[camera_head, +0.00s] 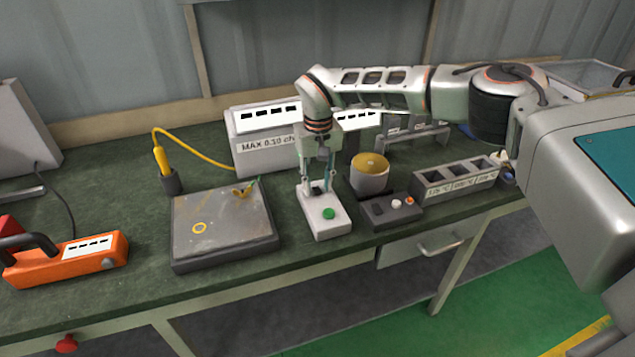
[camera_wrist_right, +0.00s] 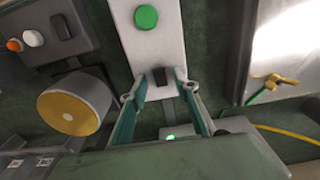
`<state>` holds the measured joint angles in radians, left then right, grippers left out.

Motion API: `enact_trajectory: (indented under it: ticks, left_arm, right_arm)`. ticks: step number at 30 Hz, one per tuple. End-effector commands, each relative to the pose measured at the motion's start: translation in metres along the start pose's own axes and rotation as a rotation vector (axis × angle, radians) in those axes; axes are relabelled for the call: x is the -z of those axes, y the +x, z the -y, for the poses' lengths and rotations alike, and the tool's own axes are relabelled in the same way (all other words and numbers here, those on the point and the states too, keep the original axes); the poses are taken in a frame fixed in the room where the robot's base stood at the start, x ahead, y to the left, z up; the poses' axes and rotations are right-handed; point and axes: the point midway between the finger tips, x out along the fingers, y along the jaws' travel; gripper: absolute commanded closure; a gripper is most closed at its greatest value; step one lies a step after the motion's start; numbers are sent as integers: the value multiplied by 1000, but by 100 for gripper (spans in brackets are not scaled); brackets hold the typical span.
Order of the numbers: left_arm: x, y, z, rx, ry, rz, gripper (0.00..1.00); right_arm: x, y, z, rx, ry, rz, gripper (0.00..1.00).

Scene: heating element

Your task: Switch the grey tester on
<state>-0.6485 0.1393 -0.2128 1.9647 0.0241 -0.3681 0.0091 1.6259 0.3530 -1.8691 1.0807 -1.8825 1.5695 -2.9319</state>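A light grey box (camera_head: 325,219) with a round green button (camera_head: 329,213) and a small black switch (camera_head: 318,188) stands near the bench's front edge. A larger grey box (camera_head: 262,155) labelled "MAX 0.10" is behind it, with a yellow lead; I cannot tell for sure which is the tester. My right gripper (camera_head: 317,178) points down over the rear of the light grey box. In the right wrist view its teal fingers (camera_wrist_right: 158,92) are apart and empty, one on each side near the black switch (camera_wrist_right: 160,77). Contact cannot be told. My left gripper is not in view.
A gold-topped pot (camera_head: 369,172) and a dark control box (camera_head: 391,209) stand close on the right, before a labelled block (camera_head: 455,184). A grey plate (camera_head: 222,230) lies left, with a yellow probe (camera_head: 162,160) behind. An orange device (camera_head: 70,258) is far left.

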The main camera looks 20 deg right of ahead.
Motion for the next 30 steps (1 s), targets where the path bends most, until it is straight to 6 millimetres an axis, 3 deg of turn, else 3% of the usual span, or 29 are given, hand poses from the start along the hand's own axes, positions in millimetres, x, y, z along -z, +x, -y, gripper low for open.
enact_trajectory:
  ticks: [8, 21, 30]
  left_arm:
    - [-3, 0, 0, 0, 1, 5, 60]
    - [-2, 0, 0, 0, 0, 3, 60]
    - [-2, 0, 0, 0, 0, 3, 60]
  right_arm:
    - [1, -20, 0, 1, 0, -3, 69]
    - [1, -103, 0, -1, 0, -3, 69]
    - [0, -120, 0, 0, 1, 0, 69]
